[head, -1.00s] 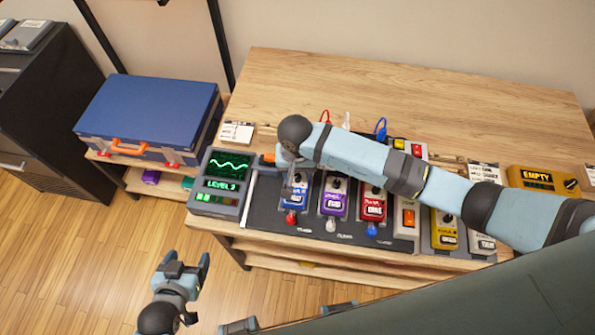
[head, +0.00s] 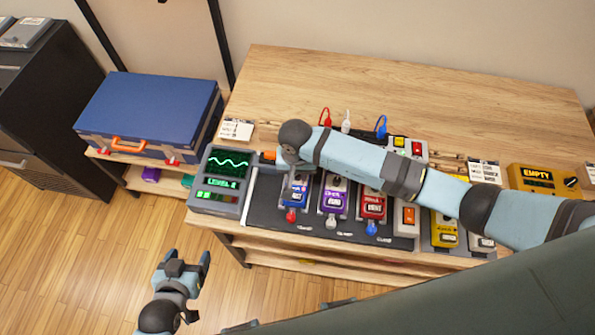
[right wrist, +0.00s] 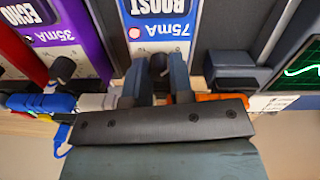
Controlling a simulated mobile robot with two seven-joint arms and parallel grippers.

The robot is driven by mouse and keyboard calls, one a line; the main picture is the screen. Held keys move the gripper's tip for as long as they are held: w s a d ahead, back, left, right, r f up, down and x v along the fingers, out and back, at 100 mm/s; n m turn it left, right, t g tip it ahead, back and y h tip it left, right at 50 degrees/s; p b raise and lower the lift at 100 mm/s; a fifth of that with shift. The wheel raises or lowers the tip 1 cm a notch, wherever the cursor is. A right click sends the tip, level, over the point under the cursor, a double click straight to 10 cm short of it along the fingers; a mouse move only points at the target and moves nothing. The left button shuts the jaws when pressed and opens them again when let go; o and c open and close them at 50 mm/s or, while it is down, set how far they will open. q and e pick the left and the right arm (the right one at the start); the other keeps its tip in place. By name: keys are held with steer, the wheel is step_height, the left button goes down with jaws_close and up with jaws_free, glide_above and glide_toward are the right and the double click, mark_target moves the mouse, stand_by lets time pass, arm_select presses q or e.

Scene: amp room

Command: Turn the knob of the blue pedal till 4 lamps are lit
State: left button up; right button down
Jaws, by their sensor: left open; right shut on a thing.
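The blue pedal (head: 296,195) stands on the dark pedal board, left of a purple pedal (head: 334,200). In the right wrist view the blue pedal (right wrist: 160,28) reads BOOST and 75mA. My right gripper (right wrist: 162,88) is shut on its knob (right wrist: 158,65), a dark piece between the fingers. The right arm hides the knob in the head view. The level meter (head: 222,181) at the board's left shows a green wave and a lamp row (head: 217,196). Some lamps are lit, but the count is unclear. My left gripper (head: 188,264) is open and empty over the floor.
A red pedal (head: 372,207), an orange-switch box (head: 406,217) and a yellow pedal (head: 444,231) stand further right. A blue case (head: 150,112) lies at the left. Cables rise behind the pedals. The back of the wooden table (head: 430,95) is clear.

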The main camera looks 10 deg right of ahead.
steer(key=shift+w+d+f+m+b, duration=0.15)
steer(key=shift+m+b, duration=0.25)
steer(key=shift+b, duration=0.6)
steer(key=shift+a+f+m+b, duration=0.1)
steer(key=shift+m+b, duration=0.3)
steer(key=shift+b, duration=0.55)
steer(key=shift+r+m+b, duration=0.1)
steer(key=shift+m+b, duration=0.55)
steer(key=shift+m, duration=0.05)
steer(key=shift+r+m+b, duration=0.1)
steer(key=shift+m+b, duration=1.1)
steer(key=shift+m, duration=0.8)
steer(key=c, duration=1)
jaws_free()
steer(key=shift+r, duration=0.1)
